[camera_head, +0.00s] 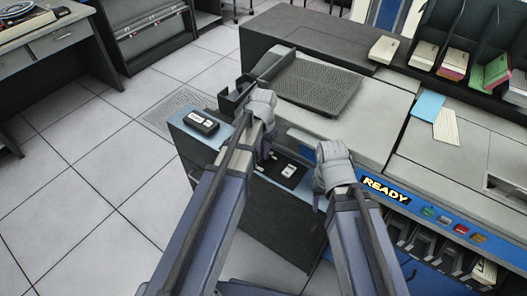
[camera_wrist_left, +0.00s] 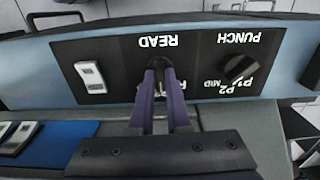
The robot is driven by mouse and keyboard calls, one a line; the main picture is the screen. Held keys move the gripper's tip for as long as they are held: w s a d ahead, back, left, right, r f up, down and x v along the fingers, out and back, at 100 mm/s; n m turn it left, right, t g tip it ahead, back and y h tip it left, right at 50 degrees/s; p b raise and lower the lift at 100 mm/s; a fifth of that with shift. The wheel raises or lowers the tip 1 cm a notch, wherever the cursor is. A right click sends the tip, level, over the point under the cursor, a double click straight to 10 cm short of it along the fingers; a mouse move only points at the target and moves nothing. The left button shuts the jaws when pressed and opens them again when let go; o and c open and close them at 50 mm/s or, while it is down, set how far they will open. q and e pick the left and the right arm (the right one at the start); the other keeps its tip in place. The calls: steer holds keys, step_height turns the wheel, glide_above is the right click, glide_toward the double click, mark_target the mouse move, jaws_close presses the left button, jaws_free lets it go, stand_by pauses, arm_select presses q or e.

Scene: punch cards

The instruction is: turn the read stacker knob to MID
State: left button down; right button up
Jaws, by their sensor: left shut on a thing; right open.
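A black panel (camera_wrist_left: 120,85) carries the labels READ and PUNCH, upside down in the left wrist view. My left gripper (camera_wrist_left: 160,66) is shut under the READ label, on the read stacker knob, which the fingers hide almost wholly; its pointer direction cannot be told. The position labels beside it are partly covered. The dark punch knob (camera_wrist_left: 238,67) is to its right, with P1, P2 and MID marked around it. In the head view the left gripper (camera_head: 266,158) reaches down to the panel (camera_head: 272,169). My right gripper (camera_head: 318,198) is open, right of the panel.
A white rocker switch (camera_wrist_left: 90,77) sits on the same panel, and it shows in the head view (camera_head: 289,172). A dark box (camera_head: 201,122) lies on the machine's left corner. A READY sign (camera_head: 385,188) and coloured buttons are at the right. Card trays stand behind.

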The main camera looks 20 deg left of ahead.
arm_select(q)
steer(key=m, duration=0.4)
steer(key=shift+m, duration=2.5)
steer(key=c, duration=0.9)
jaws_free()
step_height(320, 180, up, 8)
steer(key=p, duration=0.8)
